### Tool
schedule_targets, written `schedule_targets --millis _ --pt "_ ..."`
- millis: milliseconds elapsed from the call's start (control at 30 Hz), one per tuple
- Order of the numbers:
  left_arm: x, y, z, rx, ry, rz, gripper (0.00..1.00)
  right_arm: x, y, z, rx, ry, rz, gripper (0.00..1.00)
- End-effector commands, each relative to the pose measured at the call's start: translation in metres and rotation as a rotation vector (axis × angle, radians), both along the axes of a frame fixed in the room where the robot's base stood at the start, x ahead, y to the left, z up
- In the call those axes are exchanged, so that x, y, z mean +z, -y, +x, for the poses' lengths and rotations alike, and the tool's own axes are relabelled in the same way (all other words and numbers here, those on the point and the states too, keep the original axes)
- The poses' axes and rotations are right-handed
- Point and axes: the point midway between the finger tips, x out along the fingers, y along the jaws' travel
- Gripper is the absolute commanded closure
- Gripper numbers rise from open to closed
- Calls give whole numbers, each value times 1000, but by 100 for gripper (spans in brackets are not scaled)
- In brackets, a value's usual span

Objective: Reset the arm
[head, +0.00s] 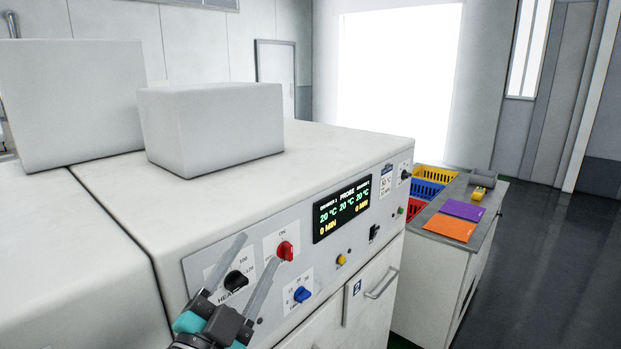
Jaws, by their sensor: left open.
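My left gripper (245,275) comes in from the bottom of the head view, in front of the control panel (380,225) of a white machine. Its two long grey fingers are spread apart with nothing between them. The red knob (286,251) shows just to the right of the right finger. The black heat knob (235,281) shows between the fingers, behind them. I cannot tell whether a finger touches the panel. My right gripper is not in view.
A blue knob (302,294) and a display (342,208) are on the panel. A cart (424,275) at right holds yellow (427,188), blue and red baskets, plus purple (464,210) and orange (449,229) sheets. The floor at far right is clear.

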Motion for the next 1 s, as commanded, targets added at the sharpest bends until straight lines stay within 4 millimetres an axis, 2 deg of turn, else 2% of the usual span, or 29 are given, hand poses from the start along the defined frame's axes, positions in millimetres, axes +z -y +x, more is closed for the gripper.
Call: schedule_targets --millis 33,167,267,300,400,500,600,800,1000 --pt "-22 -16 1 67 -105 -56 41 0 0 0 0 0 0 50" --pt "-83 -52 -7 226 -383 -170 41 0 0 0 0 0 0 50" --pt "-136 -72 -29 331 -615 -237 41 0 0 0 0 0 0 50" --pt "-157 -78 -41 368 -710 -256 41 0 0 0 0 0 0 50" --pt "-204 -87 -78 443 -942 -298 41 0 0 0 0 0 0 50" --pt "-240 -89 -118 491 -1147 -323 41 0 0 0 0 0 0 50" --pt "-265 -88 -157 521 -1323 -336 41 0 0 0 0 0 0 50" --pt "-295 -78 -233 545 -1637 -343 41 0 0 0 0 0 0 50" --pt "-366 -77 -224 551 -1658 -330 41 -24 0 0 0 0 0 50"
